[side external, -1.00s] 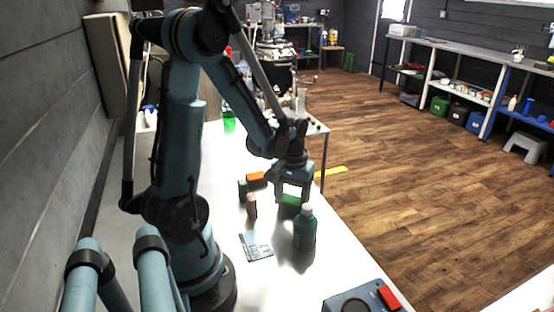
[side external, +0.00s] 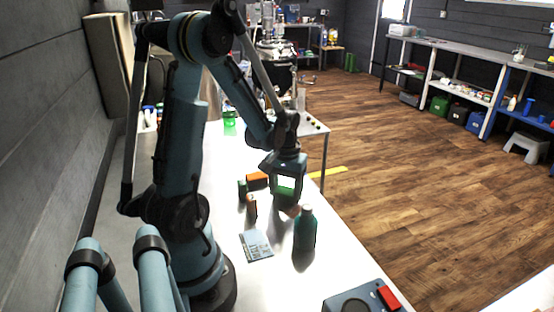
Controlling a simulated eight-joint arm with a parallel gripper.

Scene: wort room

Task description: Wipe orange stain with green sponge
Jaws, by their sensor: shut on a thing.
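My gripper (side external: 287,192) is above the white table, just behind the dark green bottle. It is shut on the green sponge (side external: 286,185), whose pale, brightly lit face shows between the fingers. The sponge is clear of the table. A faint reddish-orange patch (side external: 292,211) shows on the table below the gripper; it looks like the orange stain, but it is partly hidden and small.
The dark green bottle (side external: 305,232) stands close in front of the gripper. An orange block (side external: 257,181), a dark green block (side external: 242,190) and an orange-brown block (side external: 251,206) are to the left. A printed card (side external: 256,245) and a red-buttoned box (side external: 362,299) lie nearer.

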